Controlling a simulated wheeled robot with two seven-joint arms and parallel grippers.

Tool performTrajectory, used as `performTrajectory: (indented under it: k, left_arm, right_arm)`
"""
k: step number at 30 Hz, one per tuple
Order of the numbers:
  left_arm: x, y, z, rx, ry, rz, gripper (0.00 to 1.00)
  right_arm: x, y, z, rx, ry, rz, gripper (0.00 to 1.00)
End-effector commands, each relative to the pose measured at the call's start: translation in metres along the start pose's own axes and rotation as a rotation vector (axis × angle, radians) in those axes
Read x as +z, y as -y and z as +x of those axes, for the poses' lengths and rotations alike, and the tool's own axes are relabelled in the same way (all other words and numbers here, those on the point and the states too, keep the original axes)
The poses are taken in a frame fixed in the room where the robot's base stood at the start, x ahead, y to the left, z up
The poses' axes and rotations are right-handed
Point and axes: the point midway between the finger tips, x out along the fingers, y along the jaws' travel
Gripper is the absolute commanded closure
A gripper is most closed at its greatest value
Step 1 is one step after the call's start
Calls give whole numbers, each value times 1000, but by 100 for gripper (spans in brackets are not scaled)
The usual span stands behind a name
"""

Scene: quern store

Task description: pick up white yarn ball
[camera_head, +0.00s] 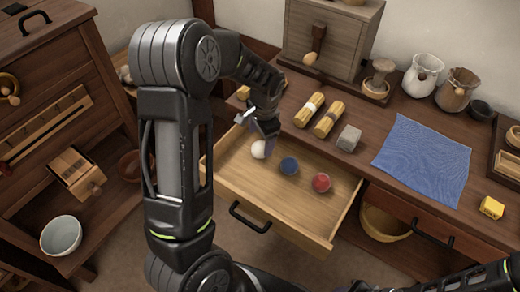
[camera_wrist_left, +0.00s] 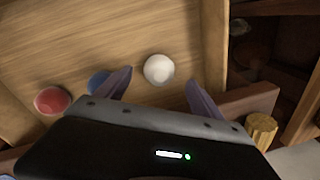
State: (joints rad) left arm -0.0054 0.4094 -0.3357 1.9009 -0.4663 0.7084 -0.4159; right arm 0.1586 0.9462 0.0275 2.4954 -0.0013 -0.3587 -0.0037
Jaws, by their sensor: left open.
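The white yarn ball (camera_head: 259,149) lies in the open wooden drawer (camera_head: 225,176), near its back left. It also shows in the left wrist view (camera_wrist_left: 158,69), in front of and between my fingers. My left gripper (camera_head: 266,130) is just above the ball in the head view, its jaws open and empty. In the left wrist view the two fingers (camera_wrist_left: 160,92) stand apart on either side of the ball's line, with the ball slightly beyond the tips. Part of my right arm shows at the lower right, but its gripper is out of sight.
A blue ball (camera_head: 289,166) and a red ball (camera_head: 321,182) lie right of the white one in the drawer. Wooden rolls (camera_head: 328,119) and a grey block (camera_head: 349,138) sit on the table above. A blue cloth (camera_head: 425,160) lies to the right.

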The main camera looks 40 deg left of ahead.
Motion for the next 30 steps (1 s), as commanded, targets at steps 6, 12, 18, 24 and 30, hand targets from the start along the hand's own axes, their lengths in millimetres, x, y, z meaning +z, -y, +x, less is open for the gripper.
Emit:
performTrajectory:
  k: [6,12,18,24,30]
  left_arm:
    - [0,0,6,1,1,0,23]
    - [-1,-2,34,1,2,0,23]
    - [-2,-1,52,1,0,-1,23]
    - [-2,-1,52,0,-1,-1,23]
    - [-2,-1,52,0,-1,-1,23]
  right_arm:
    - [0,0,1,0,0,0,64]
    - [0,-2,6,0,0,0,64]
    - [0,-3,8,0,0,0,64]
    - [0,-3,8,0,0,0,64]
    - [0,-3,8,0,0,0,64]
